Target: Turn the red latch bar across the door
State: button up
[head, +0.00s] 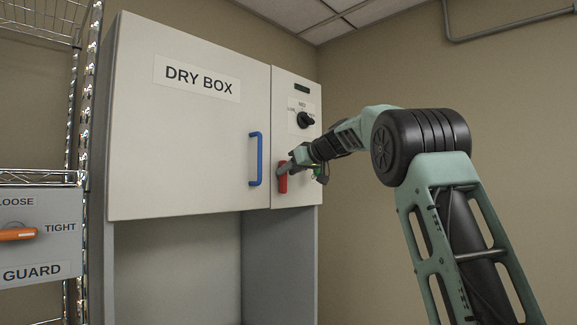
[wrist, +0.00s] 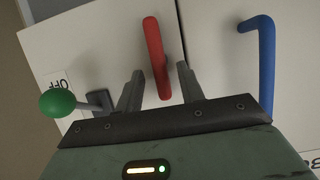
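The red latch bar (head: 283,178) stands upright in the head view, low on the narrow right-hand panel of the dry box, beside the door seam. The door (head: 190,130) is shut and has a blue handle (head: 256,160). My gripper (head: 291,164) is at the bar and hides part of it. In the wrist view, the red bar (wrist: 156,58) reaches down between the two fingers of my gripper (wrist: 160,80). The fingers are apart, with a visible gap on each side of the bar.
A green-knobbed lever (wrist: 58,102) by an OFF label is left of the fingers in the wrist view. A black dial (head: 305,119) sits above the latch. A wire rack (head: 85,140) with an orange-handled guard panel (head: 40,262) stands at left.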

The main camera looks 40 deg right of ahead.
jog(key=shift+w+f, duration=0.2)
jog(key=shift+w, duration=0.25)
jog(key=shift+a, duration=0.1)
grip_shut()
